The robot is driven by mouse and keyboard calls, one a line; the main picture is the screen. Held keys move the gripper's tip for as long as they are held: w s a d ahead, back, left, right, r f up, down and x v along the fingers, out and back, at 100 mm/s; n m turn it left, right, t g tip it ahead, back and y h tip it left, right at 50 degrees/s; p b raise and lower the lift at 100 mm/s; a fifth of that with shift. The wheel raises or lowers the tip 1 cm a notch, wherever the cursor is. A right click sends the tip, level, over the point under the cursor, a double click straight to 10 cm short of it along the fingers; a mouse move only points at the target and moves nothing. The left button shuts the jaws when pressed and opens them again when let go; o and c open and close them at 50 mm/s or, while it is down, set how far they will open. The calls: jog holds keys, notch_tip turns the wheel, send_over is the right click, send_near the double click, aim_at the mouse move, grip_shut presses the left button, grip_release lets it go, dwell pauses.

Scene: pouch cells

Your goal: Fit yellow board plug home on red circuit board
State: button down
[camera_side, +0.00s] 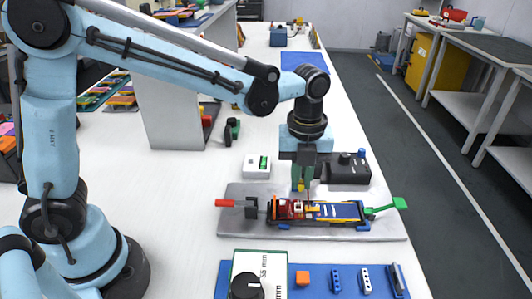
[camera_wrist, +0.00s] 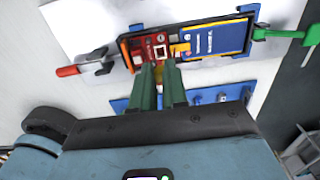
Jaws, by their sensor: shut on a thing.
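The red circuit board (camera_side: 288,209) lies in the left part of a dark frame on a grey metal plate; it also shows in the wrist view (camera_wrist: 143,50). A blue pouch cell (camera_side: 340,211) lies to its right, with yellow-orange pieces between them. My gripper (camera_side: 301,187) points straight down above the board's right part, its green fingers shut on the yellow board plug (camera_side: 300,187). In the wrist view the plug (camera_wrist: 169,75) shows between the fingers (camera_wrist: 162,70) at the board's near edge. Whether the plug touches the board is hard to tell.
A red-handled clamp (camera_side: 230,203) stands left of the frame and a green lever (camera_side: 398,204) right. A black box (camera_side: 348,170) and a white switch box (camera_side: 257,166) stand behind. A blue tray (camera_side: 320,284) with small parts lies in front.

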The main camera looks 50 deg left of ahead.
aim_at(301, 181)
jog(key=shift+f, duration=1.85)
jog(key=shift+f, duration=0.85)
jog(key=c, duration=1.1)
grip_release()
jog(key=shift+r, duration=0.1)
notch_tip(301, 181, up, 12)
jog(key=shift+f, duration=0.1)
